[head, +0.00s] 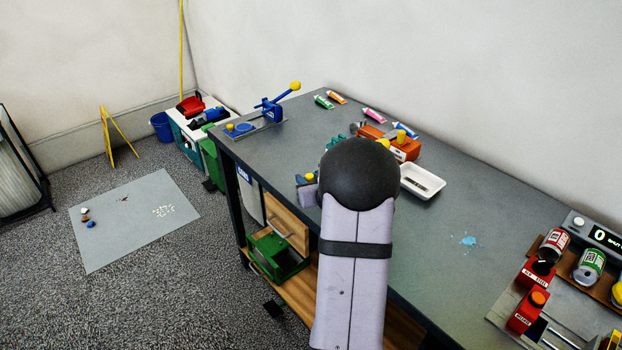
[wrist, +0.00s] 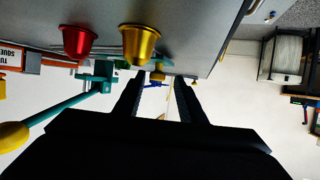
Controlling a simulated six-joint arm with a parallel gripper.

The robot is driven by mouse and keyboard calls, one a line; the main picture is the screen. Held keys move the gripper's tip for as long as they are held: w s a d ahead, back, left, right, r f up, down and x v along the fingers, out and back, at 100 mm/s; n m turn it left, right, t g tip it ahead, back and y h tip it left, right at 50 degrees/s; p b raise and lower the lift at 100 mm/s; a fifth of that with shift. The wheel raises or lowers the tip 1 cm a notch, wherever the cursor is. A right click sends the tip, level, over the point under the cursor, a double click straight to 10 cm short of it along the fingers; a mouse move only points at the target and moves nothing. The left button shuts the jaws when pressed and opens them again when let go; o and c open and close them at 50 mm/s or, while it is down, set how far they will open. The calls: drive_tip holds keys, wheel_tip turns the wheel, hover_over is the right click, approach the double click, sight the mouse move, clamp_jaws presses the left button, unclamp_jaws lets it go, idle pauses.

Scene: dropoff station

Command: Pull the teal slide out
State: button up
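In the head view a small teal part (head: 334,141) shows beside the orange device (head: 404,151), partly hidden by my arm. In the wrist view, which looks upside down, a teal block (wrist: 101,77) with a teal bar (wrist: 58,112) ending in a yellow knob (wrist: 12,137) is at the left. I cannot tell which teal piece is the slide. My gripper (wrist: 156,82) is open, its two dark fingers apart with nothing visibly held, to the right of the teal block. Its fingertips are hidden by my arm in the head view.
A red cup (wrist: 78,42) and a gold cup (wrist: 140,44) show above and left of the fingers in the wrist view. A white tray (head: 436,190) sits right of my arm. A blue lever press (head: 272,110) stands at the far left.

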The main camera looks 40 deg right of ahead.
drive_tip(key=shift+v, duration=3.7)
drive_tip(key=shift+w+a, duration=0.1)
drive_tip(key=a+g+y+p, duration=0.1)
drive_tip(key=a+g+p, duration=0.3)
drive_tip(key=a, duration=0.4)
drive_tip(key=s+a+n+g+y+p, duration=0.2)
drive_tip(key=s+a+g, duration=0.2)
drive_tip(key=s+a, duration=0.5)
drive_tip(key=s+a+n+g+y+p, duration=0.2)
drive_tip(key=s+a, duration=0.7)
drive_tip(key=a, duration=0.6)
drive_tip(key=g+p, duration=0.1)
drive_tip(key=g, duration=0.1)
drive_tip(key=shift+s+g, duration=0.2)
drive_tip(key=shift+g, duration=0.1)
drive_tip(key=shift+a, duration=0.1)
